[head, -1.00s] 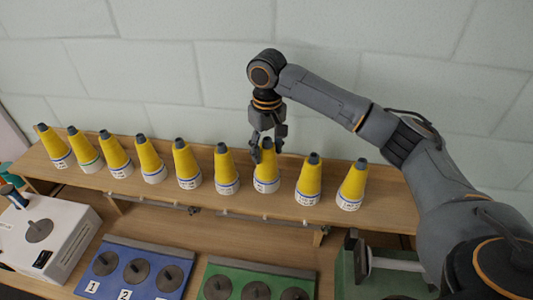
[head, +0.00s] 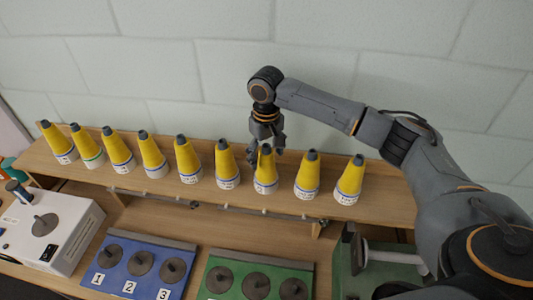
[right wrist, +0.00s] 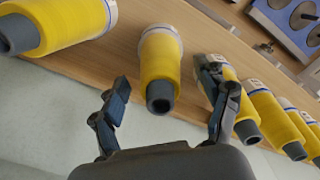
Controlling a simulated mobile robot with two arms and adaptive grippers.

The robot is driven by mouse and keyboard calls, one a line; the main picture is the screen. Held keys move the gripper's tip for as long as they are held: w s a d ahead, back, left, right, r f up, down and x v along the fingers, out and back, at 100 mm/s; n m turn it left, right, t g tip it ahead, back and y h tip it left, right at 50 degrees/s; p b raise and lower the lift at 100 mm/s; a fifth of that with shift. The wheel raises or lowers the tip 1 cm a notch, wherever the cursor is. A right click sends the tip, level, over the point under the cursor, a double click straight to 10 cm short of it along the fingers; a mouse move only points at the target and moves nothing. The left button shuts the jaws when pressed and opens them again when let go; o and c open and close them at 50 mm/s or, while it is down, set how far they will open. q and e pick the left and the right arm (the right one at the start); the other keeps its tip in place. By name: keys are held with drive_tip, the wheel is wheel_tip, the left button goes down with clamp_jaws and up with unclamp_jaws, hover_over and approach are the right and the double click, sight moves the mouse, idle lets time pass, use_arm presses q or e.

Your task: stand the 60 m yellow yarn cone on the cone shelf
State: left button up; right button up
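Several yellow yarn cones with dark tips and white labelled bases stand upright in a row on the wooden cone shelf (head: 110,182). The labels are too small to read, so I cannot tell which is the 60 m cone. My left gripper is not in view.
Neighbouring cones stand close on both sides, one on the left (head: 226,165) and one on the right (head: 307,176). Below the shelf are a blue board (head: 150,283), a green board (head: 235,272) and a white box (head: 75,240). A pale wall (head: 150,70) stands behind.

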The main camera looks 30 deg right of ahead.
drive_tip(key=shift+r, duration=0.45)
wheel_tip(320, 180, up, 12)
drive_tip(key=b, duration=0.4)
drive_tip(key=shift+f, duration=0.25)
drive_tip(key=shift+f, duration=0.1)
